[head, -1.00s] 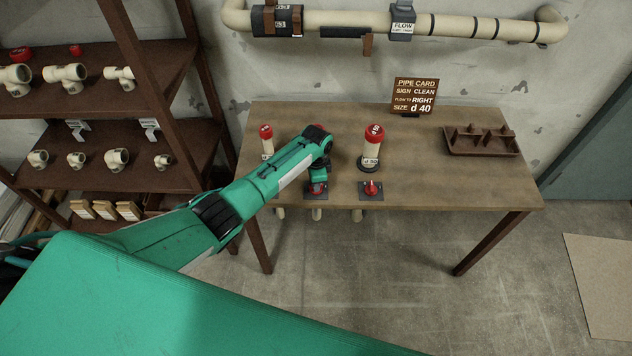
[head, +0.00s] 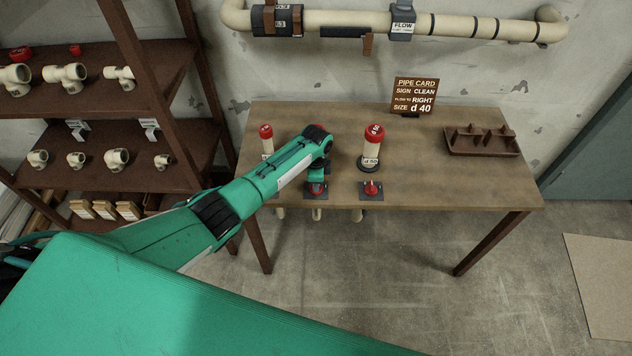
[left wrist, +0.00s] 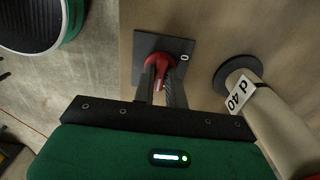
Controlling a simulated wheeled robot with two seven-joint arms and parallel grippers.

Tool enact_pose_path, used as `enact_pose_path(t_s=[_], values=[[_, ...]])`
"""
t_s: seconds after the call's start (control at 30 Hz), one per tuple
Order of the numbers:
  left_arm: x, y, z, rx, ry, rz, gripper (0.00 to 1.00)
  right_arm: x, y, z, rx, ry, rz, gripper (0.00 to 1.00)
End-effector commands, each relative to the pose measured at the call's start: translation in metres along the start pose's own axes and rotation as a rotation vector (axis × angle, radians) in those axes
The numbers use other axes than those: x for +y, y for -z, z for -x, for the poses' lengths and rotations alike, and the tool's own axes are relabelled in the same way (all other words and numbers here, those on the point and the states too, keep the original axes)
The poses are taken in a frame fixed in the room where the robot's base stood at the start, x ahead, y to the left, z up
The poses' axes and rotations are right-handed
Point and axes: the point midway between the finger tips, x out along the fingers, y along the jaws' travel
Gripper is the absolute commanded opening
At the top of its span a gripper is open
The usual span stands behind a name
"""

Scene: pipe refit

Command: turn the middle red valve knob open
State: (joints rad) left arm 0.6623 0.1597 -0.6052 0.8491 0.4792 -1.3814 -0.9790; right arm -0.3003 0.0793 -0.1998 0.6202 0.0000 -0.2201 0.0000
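The middle red valve knob (head: 316,188) sits on a dark square plate near the table's front edge, partly covered by my left gripper. In the left wrist view the red knob (left wrist: 160,66) is on its plate, marked "0", with its handle between my two fingers. My left gripper (left wrist: 162,85) looks shut on the handle, the fingers close on both sides. The pipe piece labelled d 40 (left wrist: 262,115) stands beside the knob there. The right red knob (head: 371,188) is free on its own plate. The left knob is hidden behind my arm. My right gripper is not in view.
A red-capped d 50 piece (head: 372,152) and another red-capped piece (head: 266,138) stand on the table (head: 440,185). A pipe card (head: 415,96) and a brown rack (head: 482,150) are at the back. Shelves with fittings (head: 65,115) stand at the left.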

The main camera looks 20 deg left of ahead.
Motion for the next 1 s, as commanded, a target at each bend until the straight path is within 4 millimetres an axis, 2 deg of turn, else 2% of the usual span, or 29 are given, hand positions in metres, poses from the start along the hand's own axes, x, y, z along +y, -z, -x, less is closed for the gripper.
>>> enact_pose_path(t_s=[0.03,0.1,0.4,0.57,0.77,1.0], values=[[-0.001,0.0,0.001,0.0,0.001,0.0,0.24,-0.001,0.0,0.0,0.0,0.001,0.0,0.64],[0.0,0.0,0.0,0.0,0.001,0.0,0.34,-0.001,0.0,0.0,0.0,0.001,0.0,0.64],[0.0,0.0,0.001,0.0,0.0,0.001,0.34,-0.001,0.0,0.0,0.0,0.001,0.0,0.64],[-0.001,0.0,0.013,0.002,0.002,0.002,0.34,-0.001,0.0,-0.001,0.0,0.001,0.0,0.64],[-0.001,0.0,0.046,0.003,0.004,0.0,0.34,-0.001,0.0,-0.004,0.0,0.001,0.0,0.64],[-0.002,0.0,0.098,0.002,0.005,0.0,0.34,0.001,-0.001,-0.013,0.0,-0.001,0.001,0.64]])
